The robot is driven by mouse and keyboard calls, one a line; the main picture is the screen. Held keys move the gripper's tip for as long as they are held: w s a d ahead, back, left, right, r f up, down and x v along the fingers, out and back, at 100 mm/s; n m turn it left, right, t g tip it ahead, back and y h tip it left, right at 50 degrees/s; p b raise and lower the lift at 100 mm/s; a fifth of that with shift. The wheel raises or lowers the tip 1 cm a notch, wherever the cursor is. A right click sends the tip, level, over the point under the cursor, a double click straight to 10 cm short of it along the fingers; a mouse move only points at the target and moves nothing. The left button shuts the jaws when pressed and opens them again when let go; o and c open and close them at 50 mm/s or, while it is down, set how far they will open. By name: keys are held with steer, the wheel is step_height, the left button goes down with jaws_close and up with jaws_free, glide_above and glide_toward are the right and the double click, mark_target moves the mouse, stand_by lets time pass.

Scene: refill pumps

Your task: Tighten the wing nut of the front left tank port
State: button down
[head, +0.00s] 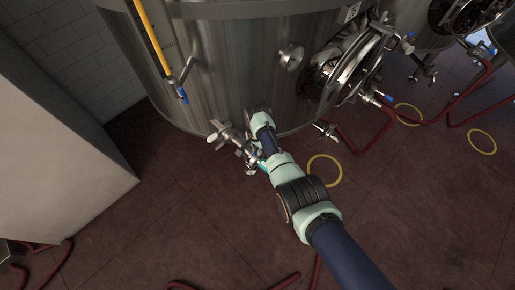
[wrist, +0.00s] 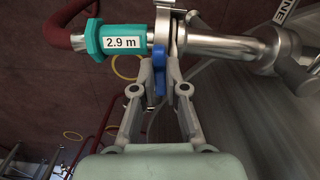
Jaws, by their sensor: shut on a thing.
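In the wrist view my gripper (wrist: 161,66) reaches up to a silver ring clamp (wrist: 165,18) on a pipe joint. Its two fingers are closed on the blue wing nut (wrist: 159,76) below the clamp. A teal hose fitting (wrist: 96,42) labelled 2.9 m sits left of the clamp, and a bare steel pipe (wrist: 222,44) runs right. In the head view the steel tank (head: 225,65) stands at the centre, and my arm reaches its lower front edge. The fingertips and wing nut are hard to make out there.
A silver valve with a pale handle (head: 218,131) is just left of my arm. A round open hatch (head: 350,65) is on the tank's right. Red hoses (head: 355,143) and a yellow ring (head: 324,170) lie on the floor. A pale block (head: 65,160) stands at left.

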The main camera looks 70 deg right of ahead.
steer(key=shift+m, duration=0.3)
steer(key=c, duration=1.2)
jaws_free()
steer(key=shift+r, duration=0.1)
step_height(320, 180, up, 12)
